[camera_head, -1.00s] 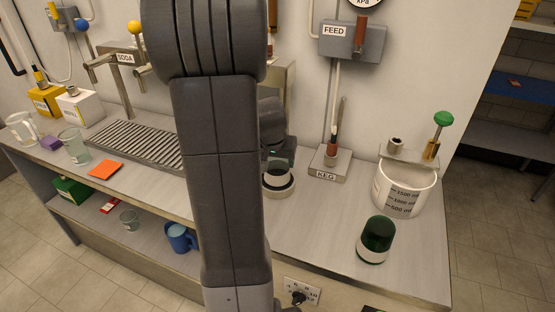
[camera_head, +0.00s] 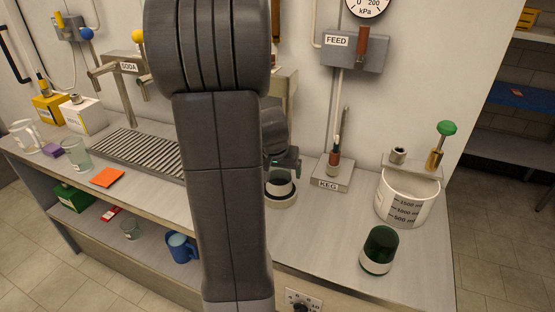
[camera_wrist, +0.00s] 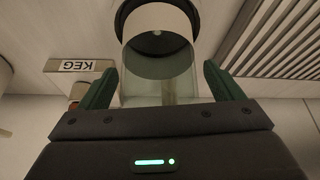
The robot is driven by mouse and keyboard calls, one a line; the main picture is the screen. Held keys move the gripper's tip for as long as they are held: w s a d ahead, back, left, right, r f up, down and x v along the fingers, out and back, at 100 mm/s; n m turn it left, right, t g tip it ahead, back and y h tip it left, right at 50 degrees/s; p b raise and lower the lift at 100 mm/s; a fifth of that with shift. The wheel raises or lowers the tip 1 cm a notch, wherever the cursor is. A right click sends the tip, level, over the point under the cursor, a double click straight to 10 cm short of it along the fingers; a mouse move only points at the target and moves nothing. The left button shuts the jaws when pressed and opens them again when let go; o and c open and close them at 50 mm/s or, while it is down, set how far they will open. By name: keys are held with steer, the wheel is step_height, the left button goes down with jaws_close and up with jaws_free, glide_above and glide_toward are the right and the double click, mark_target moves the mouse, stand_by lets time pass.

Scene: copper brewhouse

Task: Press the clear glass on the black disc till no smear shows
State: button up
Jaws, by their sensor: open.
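My gripper (camera_wrist: 163,92) is open, with its two green fingers spread on either side of a clear see-through glass (camera_wrist: 160,92). I cannot tell whether the fingers touch the glass. The black disc is not clearly visible, and no smear can be made out.
The KEG block (camera_head: 331,179) stands just right, with a measuring bucket (camera_head: 402,205) beyond. A dark green glass (camera_head: 379,250) stands at the front right. A drip grate (camera_head: 128,155), orange cloth (camera_head: 107,178) and another clear glass (camera_head: 75,154) lie left. The counter's front middle is clear.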

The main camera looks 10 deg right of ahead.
steer(key=v, duration=1.3)
steer(key=shift+r, duration=0.2)
steer(key=shift+f, duration=0.1)
steer(key=x, duration=1.3)
steer(key=shift+w+f, duration=0.1)
steer(key=shift+f, duration=0.25)
steer(key=shift+r, duration=0.15)
steer(key=shift+r, duration=0.15)
